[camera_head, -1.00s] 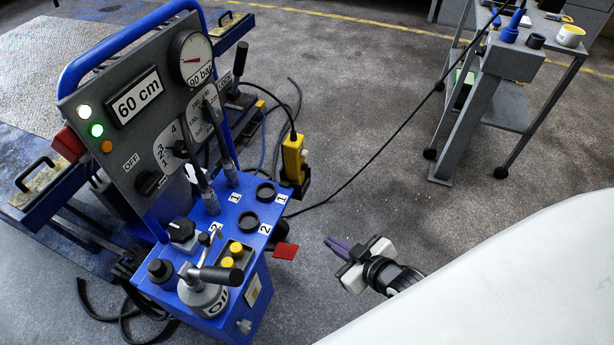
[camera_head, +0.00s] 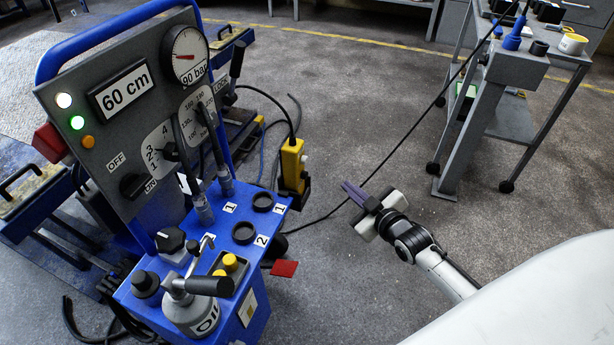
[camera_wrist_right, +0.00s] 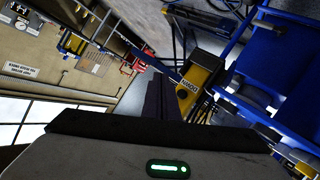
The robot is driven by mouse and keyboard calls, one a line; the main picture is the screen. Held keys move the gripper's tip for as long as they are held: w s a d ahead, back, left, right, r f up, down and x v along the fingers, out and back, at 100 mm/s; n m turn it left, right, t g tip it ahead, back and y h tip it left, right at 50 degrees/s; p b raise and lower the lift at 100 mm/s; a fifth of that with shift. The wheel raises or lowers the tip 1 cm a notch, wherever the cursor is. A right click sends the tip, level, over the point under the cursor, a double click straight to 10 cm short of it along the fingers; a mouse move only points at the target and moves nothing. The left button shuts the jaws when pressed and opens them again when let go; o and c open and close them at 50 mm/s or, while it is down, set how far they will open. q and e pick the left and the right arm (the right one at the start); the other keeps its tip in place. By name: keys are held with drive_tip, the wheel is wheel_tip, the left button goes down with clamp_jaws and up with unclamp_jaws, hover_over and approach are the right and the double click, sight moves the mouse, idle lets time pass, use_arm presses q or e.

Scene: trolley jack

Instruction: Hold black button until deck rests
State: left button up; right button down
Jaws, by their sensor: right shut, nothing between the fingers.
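My right gripper (camera_head: 353,193) is shut and empty, over the floor to the right of the blue control cart. A yellow pendant box (camera_head: 292,163) with a black cable hangs at the cart's right side, left of and apart from my fingers. In the right wrist view this yellow box (camera_wrist_right: 203,75) is beyond my right gripper's fingers (camera_wrist_right: 160,90). A round black knob (camera_head: 145,283) sits on the cart top. The sign (camera_head: 123,87) reads 60 cm. The deck cannot be clearly told apart. My left gripper is not in view.
The control cart (camera_head: 243,318) has levers, a gauge (camera_head: 190,56) and an oil can (camera_head: 193,312). A red flap (camera_head: 284,268) juts from its side. A grey trolley (camera_head: 510,125) stands at right. The floor between is clear except for a thin cable.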

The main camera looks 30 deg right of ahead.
sight(306, 175)
drive_tip(key=w+a+b, duration=0.2)
drive_tip(key=w+a, duration=0.3)
drive_tip(key=w, duration=0.1)
idle(1.0)
idle(0.8)
drive_tip(key=shift+w+a, duration=0.1)
drive_tip(key=shift+a, duration=0.1)
drive_tip(key=shift+w+a, duration=0.15)
drive_tip(key=shift+w, duration=0.05)
idle(0.4)
